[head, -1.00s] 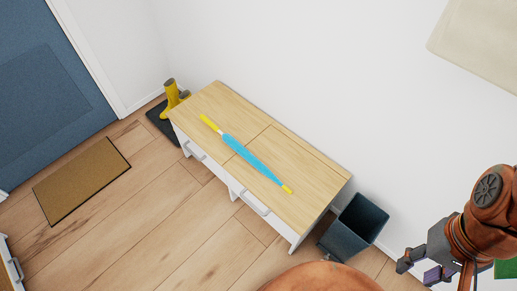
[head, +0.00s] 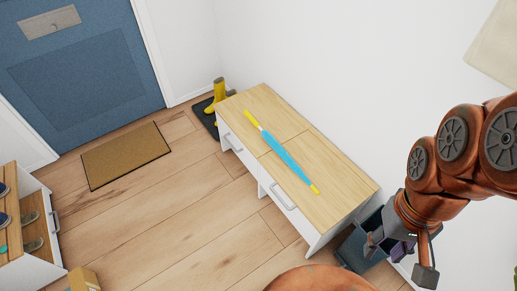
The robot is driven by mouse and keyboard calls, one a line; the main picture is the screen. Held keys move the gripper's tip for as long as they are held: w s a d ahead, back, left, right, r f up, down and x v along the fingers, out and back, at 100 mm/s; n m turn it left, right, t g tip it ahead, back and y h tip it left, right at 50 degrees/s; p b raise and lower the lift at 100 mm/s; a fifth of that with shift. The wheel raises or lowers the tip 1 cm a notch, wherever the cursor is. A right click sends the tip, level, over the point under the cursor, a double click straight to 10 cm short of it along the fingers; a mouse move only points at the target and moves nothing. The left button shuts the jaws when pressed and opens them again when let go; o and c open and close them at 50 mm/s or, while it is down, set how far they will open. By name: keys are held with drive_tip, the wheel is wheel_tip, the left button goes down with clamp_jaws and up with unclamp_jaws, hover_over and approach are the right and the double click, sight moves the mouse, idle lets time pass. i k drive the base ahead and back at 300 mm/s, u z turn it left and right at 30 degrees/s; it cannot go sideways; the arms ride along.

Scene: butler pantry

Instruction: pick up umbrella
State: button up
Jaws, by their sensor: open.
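The umbrella (head: 286,157) is closed, with a blue canopy and yellow ends. It lies lengthwise on the wooden top of a white bench cabinet (head: 328,195). My gripper (head: 398,262) is at the lower right, open and empty, pointing downward. It is apart from the umbrella, to the right of the bench and in front of a dark bin. No part of the umbrella is hidden.
The dark bin (head: 353,250) stands at the bench's right end, partly hidden by my gripper. Yellow boots (head: 218,92) stand on a dark tray at its far end. A shoe cabinet (head: 40,240) and cardboard box (head: 84,279) are at left. The floor near the doormat (head: 125,155) is clear.

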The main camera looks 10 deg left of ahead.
sight(269, 138)
drive_tip(key=z, duration=0.1)
drive_tip(key=k, duration=0.25)
drive_tip(key=u, duration=0.65)
drive_tip(key=i, duration=0.45)
drive_tip(key=k, duration=0.65)
drive_tip(key=u, duration=0.85)
drive_tip(key=i, duration=1.95)
drive_tip(key=z, duration=0.9)
drive_tip(key=i, duration=0.35)
drive_tip(key=z, duration=0.05)
